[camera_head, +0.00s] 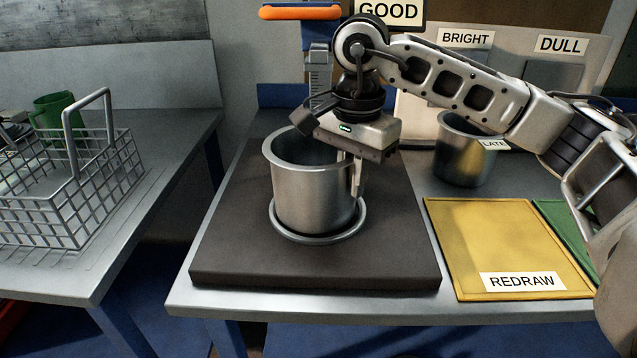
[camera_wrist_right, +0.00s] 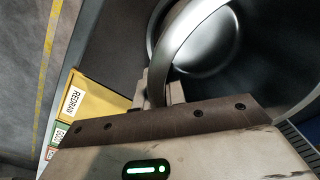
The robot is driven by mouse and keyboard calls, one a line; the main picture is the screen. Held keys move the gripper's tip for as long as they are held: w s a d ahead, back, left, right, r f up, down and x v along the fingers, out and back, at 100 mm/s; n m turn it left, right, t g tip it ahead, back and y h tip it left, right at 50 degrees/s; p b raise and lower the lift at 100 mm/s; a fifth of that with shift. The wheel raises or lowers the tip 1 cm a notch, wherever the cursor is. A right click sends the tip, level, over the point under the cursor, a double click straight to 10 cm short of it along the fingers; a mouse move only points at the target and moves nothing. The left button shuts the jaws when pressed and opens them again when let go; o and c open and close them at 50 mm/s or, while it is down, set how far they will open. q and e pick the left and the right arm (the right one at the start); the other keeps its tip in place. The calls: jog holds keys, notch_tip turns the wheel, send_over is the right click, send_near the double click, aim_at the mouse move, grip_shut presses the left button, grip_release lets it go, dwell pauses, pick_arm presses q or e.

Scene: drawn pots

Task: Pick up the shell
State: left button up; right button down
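The shell (camera_head: 312,198), a shiny metal pot with a rolled rim, stands upright on a dark brown block, with a metal ring (camera_head: 340,236) around its foot. My right gripper (camera_head: 352,182) is over the right side of its rim, pointing down. One finger shows outside the wall; the other is largely hidden. In the right wrist view the gripper (camera_wrist_right: 160,92) has the shell's rim (camera_wrist_right: 180,38) between its fingers and looks shut on it. The inside of the shell is empty there. My left gripper is not in view.
A second pot (camera_head: 464,158) labelled LATE stands behind right. A yellow REDRAW mat (camera_head: 500,235) lies right of the dark block (camera_head: 240,245). A wire basket (camera_head: 65,195) and green mug (camera_head: 50,115) are on the left table. A post with an orange bar (camera_head: 300,12) rises behind the shell.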

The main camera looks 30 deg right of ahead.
jog(key=shift+s, duration=0.15)
